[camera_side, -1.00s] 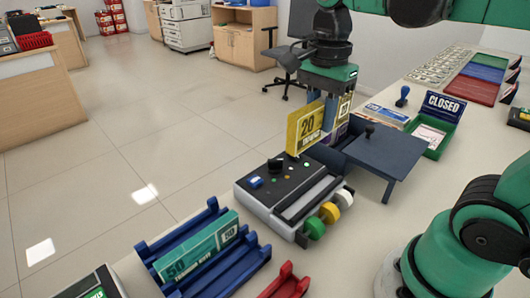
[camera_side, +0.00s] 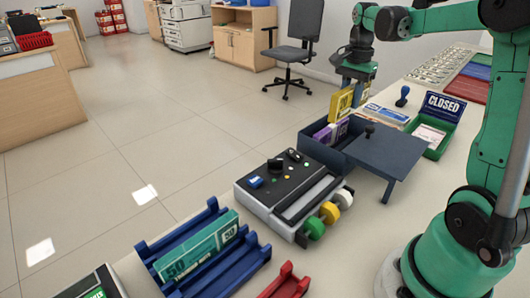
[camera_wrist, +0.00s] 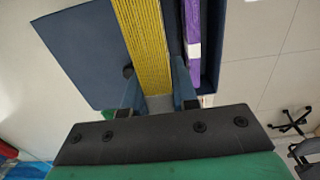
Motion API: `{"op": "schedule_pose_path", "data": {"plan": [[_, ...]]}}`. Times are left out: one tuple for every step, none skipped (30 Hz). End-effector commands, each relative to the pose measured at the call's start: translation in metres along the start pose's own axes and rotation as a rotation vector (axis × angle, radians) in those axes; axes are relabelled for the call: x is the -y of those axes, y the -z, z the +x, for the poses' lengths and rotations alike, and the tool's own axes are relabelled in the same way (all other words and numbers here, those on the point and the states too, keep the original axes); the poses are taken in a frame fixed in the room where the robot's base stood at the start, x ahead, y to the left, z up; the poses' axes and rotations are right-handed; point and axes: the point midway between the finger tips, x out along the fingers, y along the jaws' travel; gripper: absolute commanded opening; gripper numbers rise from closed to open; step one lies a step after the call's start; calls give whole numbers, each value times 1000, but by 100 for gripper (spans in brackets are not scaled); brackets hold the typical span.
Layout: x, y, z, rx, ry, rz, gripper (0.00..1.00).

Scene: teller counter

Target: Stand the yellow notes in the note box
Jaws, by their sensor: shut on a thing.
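The yellow notes (camera_side: 341,105) are a bundle held on edge in my gripper (camera_side: 352,92), above the dark blue note box (camera_side: 316,155). In the wrist view the yellow notes (camera_wrist: 143,35) run between the two fingers of my gripper (camera_wrist: 158,95), which is shut on them. Purple notes (camera_side: 324,135) stand in the box; they also show in the wrist view (camera_wrist: 193,35), to the right of the yellow notes and apart from them. I cannot tell whether the lower edge of the yellow notes is inside the box. Part of the box interior is hidden.
The box's flat dark lid (camera_side: 385,150) extends to the right, with a black knob. A grey counting machine (camera_side: 290,195) stands in front. A blue rack (camera_side: 205,250) holds teal notes (camera_side: 197,248). A green tray with a CLOSED sign (camera_side: 445,107) stands at right.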

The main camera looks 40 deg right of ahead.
Motion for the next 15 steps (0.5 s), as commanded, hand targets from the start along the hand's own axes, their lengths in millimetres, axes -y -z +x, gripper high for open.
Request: {"op": "schedule_pose_path", "data": {"plan": [[-3,11,7,0,0,5,0],[-4,16,10,0,0,3,0],[-6,20,14,0,0,2,0],[-6,23,16,0,0,2,0],[-7,25,18,0,0,0,0],[-8,26,20,0,0,-1,0],[-8,27,22,0,0,-2,0],[-8,27,25,0,0,-2,0],[-8,27,28,0,0,-2,0],[-8,27,30,0,0,-2,0],[-8,27,33,0,0,-2,0],[-8,27,37,0,0,-2,0],[-8,27,40,0,0,-2,0],[-8,27,42,0,0,-2,0],[-8,27,46,0,0,-2,0]]}}
